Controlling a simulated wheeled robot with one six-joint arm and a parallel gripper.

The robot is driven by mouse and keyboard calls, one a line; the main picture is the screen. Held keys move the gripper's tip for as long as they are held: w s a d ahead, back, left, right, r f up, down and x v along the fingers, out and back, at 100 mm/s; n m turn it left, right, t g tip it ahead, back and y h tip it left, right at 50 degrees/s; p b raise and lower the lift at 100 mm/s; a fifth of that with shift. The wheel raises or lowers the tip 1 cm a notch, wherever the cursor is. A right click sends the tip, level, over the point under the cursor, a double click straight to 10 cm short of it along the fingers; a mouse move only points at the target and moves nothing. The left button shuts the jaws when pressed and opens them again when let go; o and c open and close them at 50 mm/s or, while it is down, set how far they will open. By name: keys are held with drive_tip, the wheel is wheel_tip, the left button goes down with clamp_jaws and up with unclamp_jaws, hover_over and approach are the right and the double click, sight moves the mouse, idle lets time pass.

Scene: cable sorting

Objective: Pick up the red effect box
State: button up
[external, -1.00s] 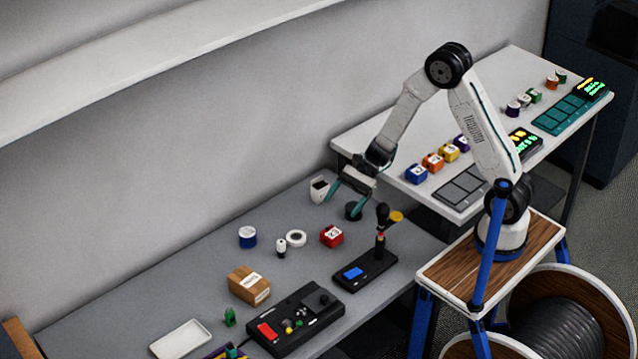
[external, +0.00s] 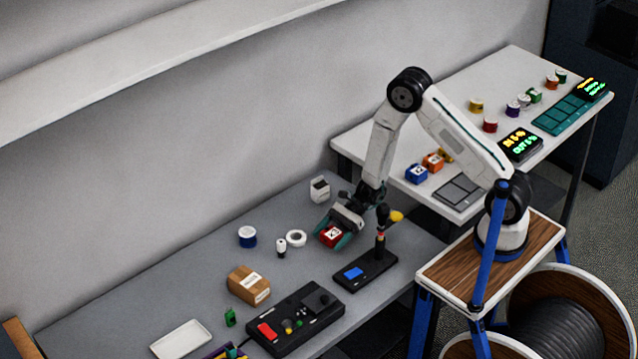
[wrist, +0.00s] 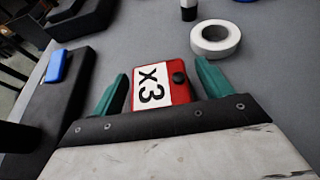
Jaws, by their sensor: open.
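The red effect box (external: 331,235) lies on the grey table; it has a white label reading X3 and a dark knob. In the wrist view the box (wrist: 180,87) sits between the two green fingers of my gripper (wrist: 160,85), with a finger on each side. My gripper (external: 334,233) is open and low over the table around the box. A narrow gap shows between the box and each finger in the wrist view. The near end of the box is hidden by the gripper's body there.
A black joystick unit (external: 368,269) stands close to the right of the box. A white tape ring (external: 296,239) and a small white bottle (external: 282,246) lie to its left. A white container (external: 319,189) is behind. A black control box (external: 303,318) and brown carton (external: 248,285) are nearer the front.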

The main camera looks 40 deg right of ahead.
drive_tip(key=shift+a+f, duration=0.2)
drive_tip(key=shift+a, duration=0.3)
drive_tip(key=c, duration=1.1)
drive_tip(key=shift+c, duration=0.2)
